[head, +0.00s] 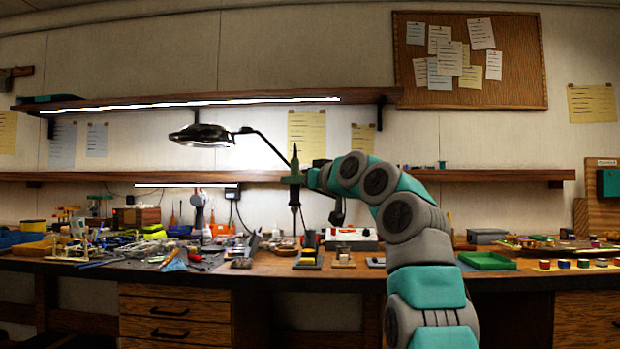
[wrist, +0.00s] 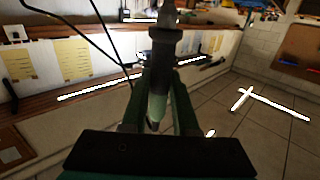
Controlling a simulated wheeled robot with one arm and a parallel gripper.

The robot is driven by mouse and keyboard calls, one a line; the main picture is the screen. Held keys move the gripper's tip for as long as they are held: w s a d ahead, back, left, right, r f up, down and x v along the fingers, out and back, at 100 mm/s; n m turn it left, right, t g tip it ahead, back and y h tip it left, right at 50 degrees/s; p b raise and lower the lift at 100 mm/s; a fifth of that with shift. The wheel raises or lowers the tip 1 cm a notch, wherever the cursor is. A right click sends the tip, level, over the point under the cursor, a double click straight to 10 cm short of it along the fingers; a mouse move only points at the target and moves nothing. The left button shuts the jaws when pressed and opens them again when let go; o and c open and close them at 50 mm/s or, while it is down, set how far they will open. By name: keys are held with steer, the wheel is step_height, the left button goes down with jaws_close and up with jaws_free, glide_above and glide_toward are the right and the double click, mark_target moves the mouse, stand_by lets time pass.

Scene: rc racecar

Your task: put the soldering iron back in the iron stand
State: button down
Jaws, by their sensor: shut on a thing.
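The soldering iron (head: 294,207) is held upright in the head view, with its thin dark part pointing down above the bench. My gripper (head: 293,180) is shut around its green handle. In the wrist view the iron (wrist: 161,60) lies between the two green fingers of my gripper (wrist: 158,95), its dark collar towards the top edge. The iron stand appears to be the small dark stand (head: 309,241) with a yellow pad on the bench, below and slightly right of the iron. The iron is clear of it. The stand's opening is too small to make out.
Small blocks (head: 344,258) and a white-topped box (head: 351,239) stand right of the stand. Tools and parts crowd the bench to the left. A lamp (head: 203,135) reaches out above left. A green tray (head: 487,260) lies to the right. The bench front edge is mostly clear.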

steer(key=shift+s+r, duration=0.15)
steer(key=shift+r, duration=0.05)
steer(key=shift+d, duration=0.25)
stand_by(0.6)
steer(key=shift+s, duration=0.1)
